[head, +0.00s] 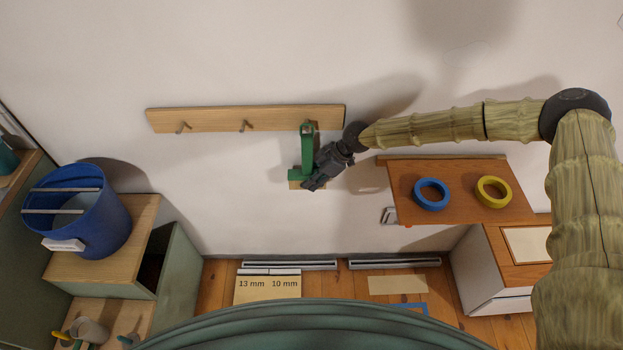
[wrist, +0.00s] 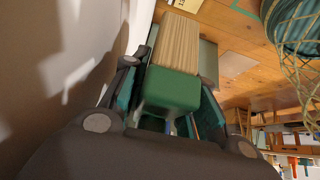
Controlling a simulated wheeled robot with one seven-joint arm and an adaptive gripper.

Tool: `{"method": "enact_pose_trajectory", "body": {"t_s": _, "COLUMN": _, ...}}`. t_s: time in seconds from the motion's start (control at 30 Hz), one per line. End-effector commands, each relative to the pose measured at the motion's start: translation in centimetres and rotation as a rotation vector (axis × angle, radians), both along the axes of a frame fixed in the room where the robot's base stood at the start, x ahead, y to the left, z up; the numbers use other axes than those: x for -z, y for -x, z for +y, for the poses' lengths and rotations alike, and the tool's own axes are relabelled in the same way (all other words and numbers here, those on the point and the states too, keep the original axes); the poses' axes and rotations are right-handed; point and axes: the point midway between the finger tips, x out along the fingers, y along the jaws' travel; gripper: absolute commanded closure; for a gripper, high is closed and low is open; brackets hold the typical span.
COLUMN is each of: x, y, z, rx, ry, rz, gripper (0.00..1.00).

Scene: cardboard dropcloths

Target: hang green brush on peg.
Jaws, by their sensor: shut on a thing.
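The green brush (head: 307,152) hangs upright along the white wall, handle up and pale bristles (head: 294,185) down. My gripper (head: 312,180) is shut on its lower part, from the right. The wooden peg rail (head: 215,119) is on the wall, with a left peg (head: 184,127) and a middle peg (head: 246,125) bare. The brush's top end overlaps the rail's right end, where a third peg appears to be. I cannot tell whether the peg passes through the handle. In the wrist view, the green brush head (wrist: 170,90) and bristles (wrist: 176,42) show between the fingers.
A brown shelf (head: 450,205) at right holds a blue tape roll (head: 419,194) and a yellow one (head: 482,192). A blue bucket (head: 88,225) stands on a cabinet at left. The wall left of the brush, below the rail, is clear.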

Motion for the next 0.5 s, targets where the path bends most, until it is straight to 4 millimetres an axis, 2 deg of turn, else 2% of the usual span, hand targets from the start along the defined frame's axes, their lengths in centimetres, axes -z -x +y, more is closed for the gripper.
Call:
{"method": "enact_pose_trajectory", "body": {"t_s": 0.07, "x": -0.01, "y": -0.01, "z": 0.0, "rx": 0.0, "ry": 0.0, "rz": 0.0, "gripper": 1.0}}
{"method": "enact_pose_trajectory", "body": {"t_s": 0.1, "x": -0.01, "y": -0.01, "z": -0.01, "rx": 0.0, "ry": 0.0, "rz": 0.0, "gripper": 0.7}}
{"method": "enact_pose_trajectory", "body": {"t_s": 0.23, "x": -0.01, "y": -0.01, "z": -0.01, "rx": 0.0, "ry": 0.0, "rz": 0.0, "gripper": 0.47}}
{"method": "enact_pose_trajectory", "body": {"t_s": 0.5, "x": 0.03, "y": 0.01, "z": -0.02, "rx": 0.0, "ry": 0.0, "rz": 0.0, "gripper": 0.47}}
